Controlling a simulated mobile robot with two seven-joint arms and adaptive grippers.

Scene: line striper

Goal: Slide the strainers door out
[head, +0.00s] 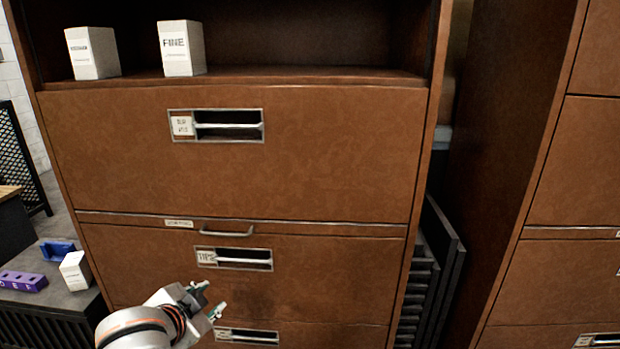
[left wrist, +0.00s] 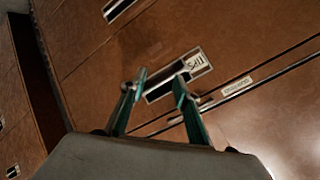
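A thin pull-out panel (head: 300,226) with a small label (head: 178,223) runs across the brown cabinet between two large drawer fronts. The label is too small to read surely; I take this as the strainers door. It looks shut. A metal bar handle (head: 228,232) sits just under its edge. The label also shows in the left wrist view (left wrist: 237,87). My left gripper (head: 207,299) is open and empty, below the handle and in front of the TIPS drawer (head: 330,280). In the left wrist view its fingers (left wrist: 160,82) spread before the TIPS label holder. My right gripper is not in view.
An upper drawer (head: 320,160) is shut; two white boxes, one marked FINE (head: 183,48), stand on the shelf above. A low dark table at left holds a purple block (head: 23,281) and a white box (head: 75,271). Another cabinet (head: 560,180) stands at right.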

